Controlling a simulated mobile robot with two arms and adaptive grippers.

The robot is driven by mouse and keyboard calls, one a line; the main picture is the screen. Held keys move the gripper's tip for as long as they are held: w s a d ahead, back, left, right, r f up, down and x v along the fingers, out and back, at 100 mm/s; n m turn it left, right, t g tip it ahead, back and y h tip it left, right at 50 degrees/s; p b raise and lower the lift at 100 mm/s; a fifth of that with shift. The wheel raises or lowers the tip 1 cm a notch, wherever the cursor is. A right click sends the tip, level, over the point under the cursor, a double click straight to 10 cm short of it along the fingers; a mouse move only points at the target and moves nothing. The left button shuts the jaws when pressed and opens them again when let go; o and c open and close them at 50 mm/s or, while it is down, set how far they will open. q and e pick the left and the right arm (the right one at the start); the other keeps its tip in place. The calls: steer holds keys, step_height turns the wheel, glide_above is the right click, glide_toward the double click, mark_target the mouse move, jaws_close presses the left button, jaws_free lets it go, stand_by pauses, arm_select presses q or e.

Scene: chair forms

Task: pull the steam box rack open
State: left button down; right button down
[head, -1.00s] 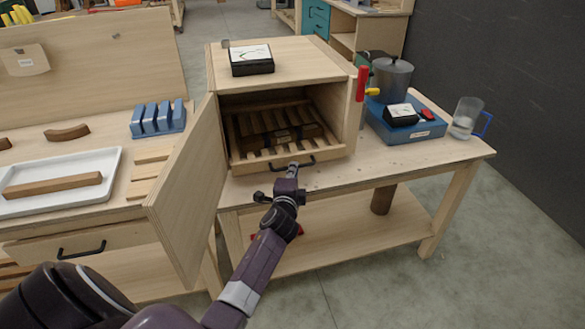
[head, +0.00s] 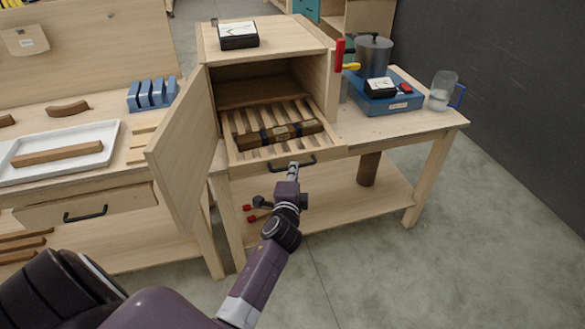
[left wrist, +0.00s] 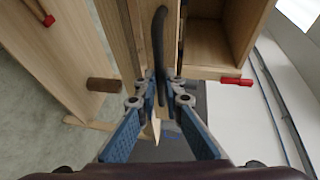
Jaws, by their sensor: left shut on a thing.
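The steam box (head: 265,50) stands on a wooden table with its door (head: 183,150) swung open to the left. Its slatted rack (head: 243,126) sticks out past the front of the box. A dark wooden bundle (head: 280,135) with bands lies across the slats. The rack has a black handle (head: 308,163) on its front. My left gripper (head: 293,168) is at this handle, shut on it. In the left wrist view, the dark handle (left wrist: 160,45) runs between the fingers (left wrist: 160,103). My right gripper is not in view.
A black-and-white device (head: 238,36) sits on the box. A blue case (head: 385,103), a pot (head: 374,55) and a clear jug (head: 443,92) stand to the right. A bench with a white tray (head: 20,172) is at left. Open floor lies in front.

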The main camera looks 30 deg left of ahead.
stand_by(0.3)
arm_select(q)
steer(key=c, duration=2.3)
jaws_free()
steer(key=v, duration=1.2)
steer(key=shift+s, duration=0.15)
